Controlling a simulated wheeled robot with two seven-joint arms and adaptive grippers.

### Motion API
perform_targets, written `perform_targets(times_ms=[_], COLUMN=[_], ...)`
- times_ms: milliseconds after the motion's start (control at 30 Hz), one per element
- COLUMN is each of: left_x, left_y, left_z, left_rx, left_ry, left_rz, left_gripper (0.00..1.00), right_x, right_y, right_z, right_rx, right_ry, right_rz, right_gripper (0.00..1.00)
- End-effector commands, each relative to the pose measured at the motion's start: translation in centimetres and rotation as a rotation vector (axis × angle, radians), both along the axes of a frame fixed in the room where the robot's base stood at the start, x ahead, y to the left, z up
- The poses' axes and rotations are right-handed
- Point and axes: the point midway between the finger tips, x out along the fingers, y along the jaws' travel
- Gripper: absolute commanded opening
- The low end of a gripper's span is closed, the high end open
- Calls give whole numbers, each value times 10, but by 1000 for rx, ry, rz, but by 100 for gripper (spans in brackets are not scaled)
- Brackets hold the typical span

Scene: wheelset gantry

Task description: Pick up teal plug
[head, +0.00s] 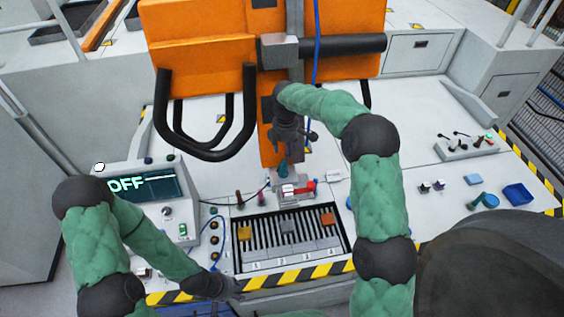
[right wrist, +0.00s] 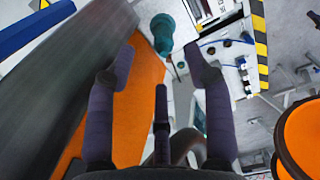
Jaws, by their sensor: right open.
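The teal plug (head: 283,168) stands at the back of the small fixture with a red part, behind the striped grate. My right gripper (head: 291,138) hangs just above it, in front of the orange upright. In the right wrist view the plug (right wrist: 162,30) shows beyond the spread fingertips (right wrist: 160,62), roughly between their lines and apart from them. The right gripper is open and empty. My left gripper (head: 222,287) is low at the front edge of the bench, left of the grate; its fingers are too small and dark to read.
An orange frame with black looped handles (head: 207,145) rises behind the plug, close to my right gripper. A panel reading OFF (head: 140,186) stands at left. A blue block (head: 518,194) and a teal piece (head: 488,200) lie at right. The striped grate (head: 290,240) is in front.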

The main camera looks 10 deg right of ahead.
Motion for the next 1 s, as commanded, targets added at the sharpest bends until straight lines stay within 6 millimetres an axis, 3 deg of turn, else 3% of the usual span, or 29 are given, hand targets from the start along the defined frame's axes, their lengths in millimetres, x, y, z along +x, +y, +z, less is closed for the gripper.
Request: perform_targets(times_ms=[133,400,700,1000], left_x=[-1,0,0,0], left_y=[0,0,0,0], left_z=[4,7,20,20], left_rx=[0,0,0,0], left_ry=[1,0,0,0], left_rz=[0,0,0,0], left_gripper=[40,40,40,40], right_x=[0,0,2,2], right_y=[0,2,7,8], right_z=[-21,-40,-77,-86], right_rx=[0,0,1,1], right_ry=[1,1,-1,-3], right_rz=[-1,0,-2,-1], right_gripper=[52,52,52,52])
